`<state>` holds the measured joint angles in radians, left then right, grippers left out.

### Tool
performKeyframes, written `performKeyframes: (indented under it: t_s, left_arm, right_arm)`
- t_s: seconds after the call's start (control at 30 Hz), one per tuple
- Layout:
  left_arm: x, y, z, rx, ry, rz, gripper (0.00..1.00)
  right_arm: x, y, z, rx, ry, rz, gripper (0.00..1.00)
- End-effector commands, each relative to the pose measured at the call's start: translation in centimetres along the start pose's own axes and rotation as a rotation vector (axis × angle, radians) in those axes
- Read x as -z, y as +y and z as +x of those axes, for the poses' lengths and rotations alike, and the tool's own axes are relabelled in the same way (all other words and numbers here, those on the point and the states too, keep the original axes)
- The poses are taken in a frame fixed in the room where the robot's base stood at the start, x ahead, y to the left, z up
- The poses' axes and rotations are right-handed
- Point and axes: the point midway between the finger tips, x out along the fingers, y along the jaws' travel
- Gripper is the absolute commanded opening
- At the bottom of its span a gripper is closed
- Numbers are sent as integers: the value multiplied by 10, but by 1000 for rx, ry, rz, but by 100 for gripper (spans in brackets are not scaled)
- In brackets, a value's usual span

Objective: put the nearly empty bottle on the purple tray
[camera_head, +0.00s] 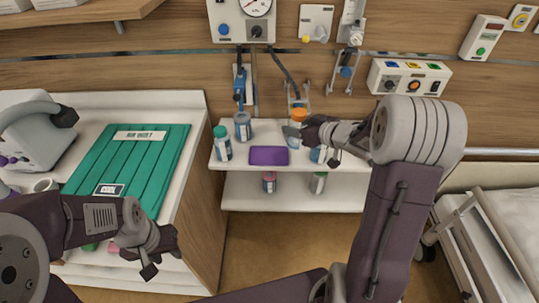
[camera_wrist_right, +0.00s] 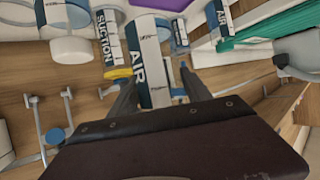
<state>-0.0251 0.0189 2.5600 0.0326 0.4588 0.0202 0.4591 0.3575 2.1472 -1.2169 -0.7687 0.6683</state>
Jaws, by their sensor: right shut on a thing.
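The purple tray (camera_head: 269,156) lies on the upper white shelf, and a purple edge shows at the top of the right wrist view (camera_wrist_right: 178,8). My right gripper (camera_head: 297,131) is just behind and right of the tray. In the right wrist view its fingers are around a bottle labelled AIR (camera_wrist_right: 149,55). An orange-capped bottle (camera_head: 299,115) shows by this gripper in the head view. Fill levels are too small to tell. My left gripper (camera_head: 163,255) is open and empty, low at the left, away from the shelf.
A green-capped bottle (camera_head: 222,145) and a grey-capped bottle (camera_head: 243,126) stand left of the tray. Another bottle (camera_head: 318,154) stands right of it, partly hidden by my arm. The lower shelf (camera_head: 240,192) holds two bottles.

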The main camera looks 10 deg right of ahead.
Motion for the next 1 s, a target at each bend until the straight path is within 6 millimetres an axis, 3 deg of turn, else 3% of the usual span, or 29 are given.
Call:
performKeyframes:
  t_s: [0.1, 0.27, 0.8, 1.0]
  left_arm:
    - [0, 0, -2, 0, 0, 0, 36]
    - [0, 0, 0, 0, 0, 0, 36]
    - [-4, -1, 35, 0, 0, 0, 36]
    - [-4, -1, 36, 0, 0, 0, 36]
  right_arm:
    - [0, 15, -9, -32, 2, 14, 12]
    - [-2, 16, -6, -37, 2, 17, 12]
    - [-21, -38, 99, -34, 1, 16, 12]
    - [-21, -44, 111, -38, 1, 17, 12]
